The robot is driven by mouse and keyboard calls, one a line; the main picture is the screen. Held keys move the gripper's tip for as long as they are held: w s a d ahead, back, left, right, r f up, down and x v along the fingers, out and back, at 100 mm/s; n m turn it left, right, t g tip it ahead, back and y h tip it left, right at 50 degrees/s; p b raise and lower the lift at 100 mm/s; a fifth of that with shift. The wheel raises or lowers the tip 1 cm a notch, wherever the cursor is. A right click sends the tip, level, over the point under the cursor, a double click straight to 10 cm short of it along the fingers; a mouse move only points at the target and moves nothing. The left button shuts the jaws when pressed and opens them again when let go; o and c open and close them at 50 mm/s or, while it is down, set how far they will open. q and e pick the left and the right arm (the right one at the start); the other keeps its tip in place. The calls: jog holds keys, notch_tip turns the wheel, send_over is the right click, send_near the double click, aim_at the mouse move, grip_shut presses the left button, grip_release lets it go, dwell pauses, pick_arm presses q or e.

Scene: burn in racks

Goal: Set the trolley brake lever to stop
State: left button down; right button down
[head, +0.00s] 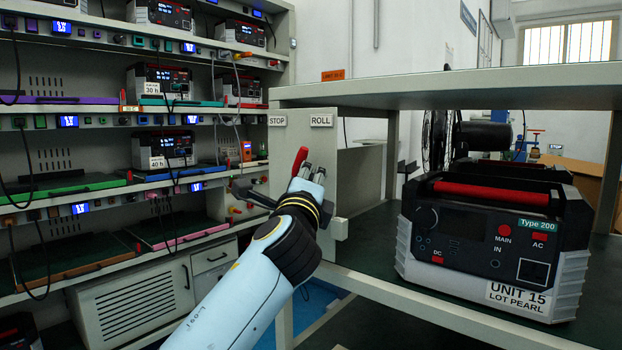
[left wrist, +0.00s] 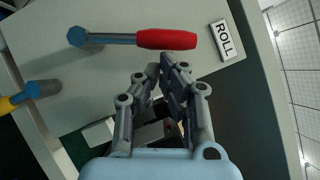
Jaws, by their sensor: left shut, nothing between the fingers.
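The brake lever has a red grip (head: 299,160) on the side panel of the trolley (head: 345,190). In the left wrist view its red grip (left wrist: 167,39) extends from a blue pivot (left wrist: 77,36) and points toward the ROLL label (left wrist: 224,40). In the head view the STOP label (head: 277,120) is at the panel's upper left and the ROLL label (head: 321,120) at its upper right. My left gripper (head: 310,170) is shut and empty beside the red grip. In the left wrist view its fingertips (left wrist: 166,68) lie just below the grip; contact cannot be told. My right gripper is not in view.
A power unit (head: 490,240) marked UNIT 15 stands on the trolley's lower shelf at the right. The trolley's top shelf (head: 440,88) overhangs it. Burn-in racks (head: 75,110) with several units fill the left. A blue-and-yellow part (left wrist: 30,91) sits near the lever in the wrist view.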

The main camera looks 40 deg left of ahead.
aim_at(299, 156)
pick_arm(q)
jog(key=shift+s, duration=0.1)
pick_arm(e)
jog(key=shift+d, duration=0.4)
pick_arm(q)
jog(key=shift+r, duration=0.1)
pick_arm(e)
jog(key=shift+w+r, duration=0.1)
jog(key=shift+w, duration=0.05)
